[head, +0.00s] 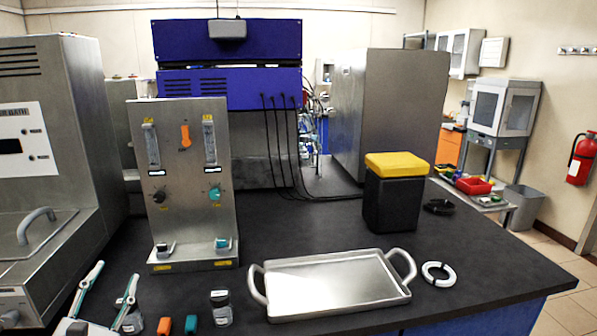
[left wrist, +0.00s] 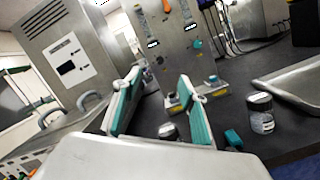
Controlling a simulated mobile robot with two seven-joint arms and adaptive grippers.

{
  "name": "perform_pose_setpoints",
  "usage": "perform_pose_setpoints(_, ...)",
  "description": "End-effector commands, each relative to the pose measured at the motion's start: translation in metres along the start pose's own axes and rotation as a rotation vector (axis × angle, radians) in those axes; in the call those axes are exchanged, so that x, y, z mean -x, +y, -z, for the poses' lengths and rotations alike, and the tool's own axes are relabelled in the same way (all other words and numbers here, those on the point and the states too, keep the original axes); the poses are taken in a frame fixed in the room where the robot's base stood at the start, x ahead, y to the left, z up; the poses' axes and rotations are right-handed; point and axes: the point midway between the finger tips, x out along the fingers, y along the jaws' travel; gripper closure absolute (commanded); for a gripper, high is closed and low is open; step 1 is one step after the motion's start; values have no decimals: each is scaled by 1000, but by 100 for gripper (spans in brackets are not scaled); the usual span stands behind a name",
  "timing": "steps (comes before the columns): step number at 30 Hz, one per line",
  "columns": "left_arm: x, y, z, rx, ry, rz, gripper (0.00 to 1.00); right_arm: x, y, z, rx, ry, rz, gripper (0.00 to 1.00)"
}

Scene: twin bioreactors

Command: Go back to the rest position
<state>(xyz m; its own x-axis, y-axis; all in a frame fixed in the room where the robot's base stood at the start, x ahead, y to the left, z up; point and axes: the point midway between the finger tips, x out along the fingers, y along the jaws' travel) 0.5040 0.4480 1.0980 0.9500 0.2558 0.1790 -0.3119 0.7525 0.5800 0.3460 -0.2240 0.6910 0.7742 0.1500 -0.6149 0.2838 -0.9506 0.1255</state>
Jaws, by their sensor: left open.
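My left gripper (head: 110,288) is at the bottom left of the head view, low over the near edge of the dark bench. Its two pale fingers with teal pads stand apart, with nothing between them. In the left wrist view the open fingers (left wrist: 160,80) point toward the metal flow panel (left wrist: 160,50). A small dark-capped jar (left wrist: 261,113) stands to the right of the fingers there. Another jar (left wrist: 168,131) shows low between the fingers, partly hidden. My right gripper is in neither view.
The flow panel (head: 190,195) stands behind my left gripper, with the water bath (head: 60,150) at far left. The jar (head: 221,308), an orange block (head: 164,326) and a teal block (head: 191,324) are nearby. A metal tray (head: 335,286), white ring (head: 438,274) and yellow-lidded box (head: 393,205) are rightward.

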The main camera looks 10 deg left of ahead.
Motion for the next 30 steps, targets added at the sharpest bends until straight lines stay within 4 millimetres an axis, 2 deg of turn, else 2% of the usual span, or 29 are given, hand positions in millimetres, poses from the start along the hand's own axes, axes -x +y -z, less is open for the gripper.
perform_pose_setpoints(5,22,-41,-1,-423,-126,23,57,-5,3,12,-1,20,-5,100)
perform_pose_setpoints(8,40,-78,2,-706,-205,62,57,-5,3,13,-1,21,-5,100)
perform_pose_setpoints(13,80,-157,23,-1191,-346,176,57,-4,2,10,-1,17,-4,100)
perform_pose_setpoints(17,120,-222,53,-1555,-471,300,57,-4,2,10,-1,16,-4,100)
perform_pose_setpoints(21,172,-286,98,-1926,-632,464,57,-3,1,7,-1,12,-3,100)
perform_pose_setpoints(25,220,-328,140,-2214,-795,617,57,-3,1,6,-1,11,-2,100)
perform_pose_setpoints(27,241,-341,158,-2329,-872,686,57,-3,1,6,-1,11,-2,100)
perform_pose_setpoints(30,261,-352,176,-2443,-955,755,57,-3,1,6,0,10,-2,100)
